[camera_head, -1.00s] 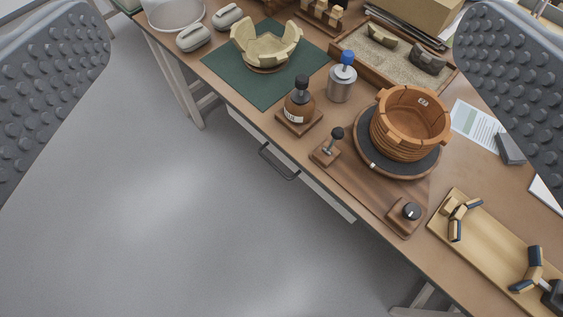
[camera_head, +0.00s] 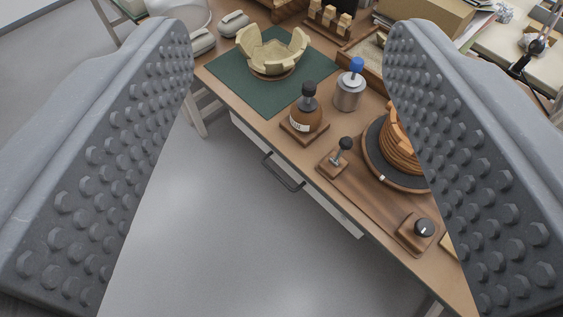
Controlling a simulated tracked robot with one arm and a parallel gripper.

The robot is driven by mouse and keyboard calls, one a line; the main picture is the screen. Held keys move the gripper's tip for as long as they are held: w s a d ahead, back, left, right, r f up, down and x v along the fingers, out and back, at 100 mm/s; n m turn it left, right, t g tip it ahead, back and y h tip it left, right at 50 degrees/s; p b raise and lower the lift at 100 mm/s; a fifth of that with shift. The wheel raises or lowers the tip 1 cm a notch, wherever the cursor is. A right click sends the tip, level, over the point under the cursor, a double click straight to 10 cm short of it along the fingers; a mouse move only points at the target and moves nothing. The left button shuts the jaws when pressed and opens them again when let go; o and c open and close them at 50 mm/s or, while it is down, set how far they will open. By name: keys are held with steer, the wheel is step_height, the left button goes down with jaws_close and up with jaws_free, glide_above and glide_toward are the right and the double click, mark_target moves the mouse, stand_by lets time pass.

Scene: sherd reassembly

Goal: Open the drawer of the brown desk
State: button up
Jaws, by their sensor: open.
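The brown desk (camera_head: 218,82) runs diagonally from upper left to lower right. Under its front edge is a drawer with a pale front (camera_head: 332,218) and a dark bar handle (camera_head: 282,172). The drawer looks shut, its front close beneath the desk edge. My gripper (camera_head: 290,150) shows as two grey studded fingers at the left and right of the view. It is open, with nothing between the fingers. The handle appears between them in the picture, farther off and not touched. The right finger hides part of the desk's right side.
On the desk stand a brown bottle (camera_head: 306,115), a silver can with a blue knob (camera_head: 349,88), a lever block (camera_head: 338,158), a knob block (camera_head: 418,233) and a turntable (camera_head: 375,160) bearing a partly hidden orange pot (camera_head: 400,145). A pale broken bowl (camera_head: 270,50) sits on a green mat (camera_head: 225,75). The grey floor is clear.

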steer(key=shift+n+y, duration=0.8)
steer(key=shift+y, duration=0.1)
steer(key=a+p+x, duration=0.1)
steer(key=x, duration=0.3)
steer(key=a+x, duration=0.1)
steer(key=x, duration=0.3)
steer(key=a+p+x, duration=0.1)
steer(key=x, duration=0.4)
steer(key=shift+s+a+f+p, duration=0.1)
steer(key=shift+s+f+p, duration=0.1)
steer(key=shift+f+p, duration=0.15)
steer(key=c, duration=0.4)
steer(key=shift+o, duration=0.2)
steer(key=w+a+f+n+p, duration=0.1)
steer(key=w+a+f+p, duration=0.25)
steer(key=w+f, duration=0.5)
steer(key=w+a+f+p, duration=0.2)
steer(key=w+a+f, duration=0.3)
steer(key=w+f, duration=0.35)
steer(key=n+t+h+p, duration=0.3)
steer(key=n+h+p, duration=0.6)
steer(key=n+p, duration=0.3)
glide_toward(278, 176)
steer(key=x, duration=1)
steer(key=shift+f+b, duration=0.35)
steer(key=shift+b, duration=0.05)
